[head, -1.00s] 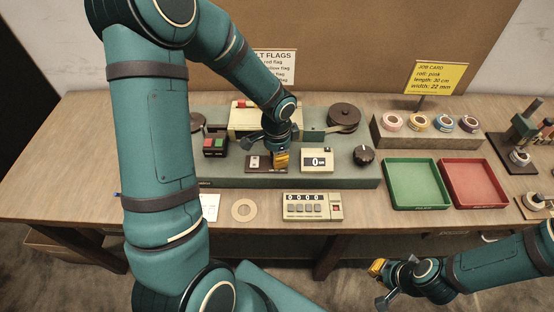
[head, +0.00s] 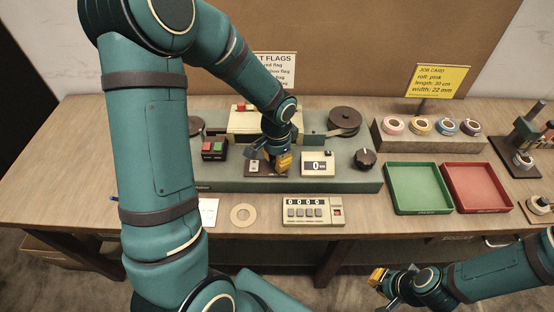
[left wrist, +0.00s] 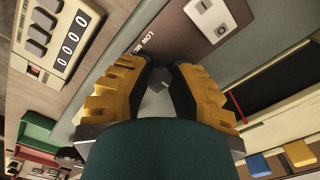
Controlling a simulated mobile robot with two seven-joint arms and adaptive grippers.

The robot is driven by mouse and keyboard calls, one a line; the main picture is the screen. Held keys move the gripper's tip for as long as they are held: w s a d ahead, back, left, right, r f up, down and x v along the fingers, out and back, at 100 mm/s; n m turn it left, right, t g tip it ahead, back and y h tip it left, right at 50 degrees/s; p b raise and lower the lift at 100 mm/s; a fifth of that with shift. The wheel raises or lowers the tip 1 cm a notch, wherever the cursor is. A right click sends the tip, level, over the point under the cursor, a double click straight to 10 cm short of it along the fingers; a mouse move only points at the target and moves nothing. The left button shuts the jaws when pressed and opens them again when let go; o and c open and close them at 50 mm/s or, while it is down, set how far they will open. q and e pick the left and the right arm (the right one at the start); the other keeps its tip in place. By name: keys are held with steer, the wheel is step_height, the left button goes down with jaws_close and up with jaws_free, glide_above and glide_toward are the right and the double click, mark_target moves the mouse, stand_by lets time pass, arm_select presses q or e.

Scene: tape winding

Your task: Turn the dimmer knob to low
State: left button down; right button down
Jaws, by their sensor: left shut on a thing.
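My left gripper (head: 283,161) points down at a brown panel (head: 258,168) on the grey-green machine. In the left wrist view its yellow-and-black fingers (left wrist: 160,72) are closed in around a small dark piece (left wrist: 157,76), which looks like the dimmer knob. The letters "LOW" and part of another word show on the panel beside it. The fingers hide most of the knob, so its pointing direction cannot be told. My right gripper (head: 379,279) hangs in front of the table's edge, away from the machine; its opening is unclear.
Near the left gripper are a white switch (left wrist: 207,14), a red-green button box (head: 214,149) and a small counter (head: 318,164). A separate black knob (head: 365,158) stands further right. A four-digit counter (head: 312,211) lies in front. Green (head: 418,188) and red (head: 478,187) trays are right.

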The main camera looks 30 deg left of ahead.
arm_select(q)
steer(key=c, duration=0.8)
jaws_free()
steer(key=shift+s, duration=0.15)
steer(key=shift+o, duration=0.2)
steer(key=shift+r, duration=0.45)
step_height(320, 180, up, 11)
